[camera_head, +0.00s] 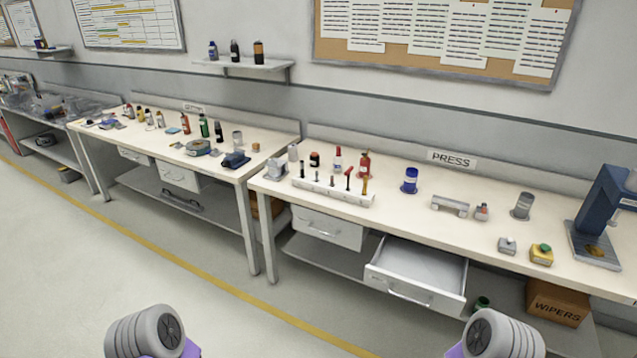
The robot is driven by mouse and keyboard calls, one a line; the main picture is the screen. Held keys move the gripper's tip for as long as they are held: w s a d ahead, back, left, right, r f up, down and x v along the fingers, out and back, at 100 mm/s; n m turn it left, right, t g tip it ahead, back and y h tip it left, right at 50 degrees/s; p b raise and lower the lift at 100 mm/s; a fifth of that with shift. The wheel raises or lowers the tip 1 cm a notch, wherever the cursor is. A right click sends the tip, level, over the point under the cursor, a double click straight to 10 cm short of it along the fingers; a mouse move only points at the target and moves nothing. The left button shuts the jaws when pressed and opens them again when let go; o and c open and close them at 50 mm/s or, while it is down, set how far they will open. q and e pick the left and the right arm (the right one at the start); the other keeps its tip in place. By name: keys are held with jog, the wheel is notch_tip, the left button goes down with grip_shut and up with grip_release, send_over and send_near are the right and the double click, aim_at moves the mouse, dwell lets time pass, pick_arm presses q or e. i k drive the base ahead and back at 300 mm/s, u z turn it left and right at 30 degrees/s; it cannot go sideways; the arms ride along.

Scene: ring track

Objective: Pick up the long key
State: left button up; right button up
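I cannot make out a long key for sure. A light rail (333,191) on the right bench holds several small upright tools, some dark, some with red or yellow tops. They are too small to tell whether one is the long key. Parts of my two arms show at the bottom left and bottom right edges. Neither gripper is in view.
The right bench (410,211) has an open, seemingly empty drawer (420,272) jutting toward me. A blue press (600,215) stands at its right end. A cluttered bench (270,143) stands left. A wipers box (558,303) sits below. The floor (120,270) ahead is clear.

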aim_at(348, 173)
jog(key=u, duration=0.75)
jog(key=i, duration=1.6)
jog(key=z, duration=0.4)
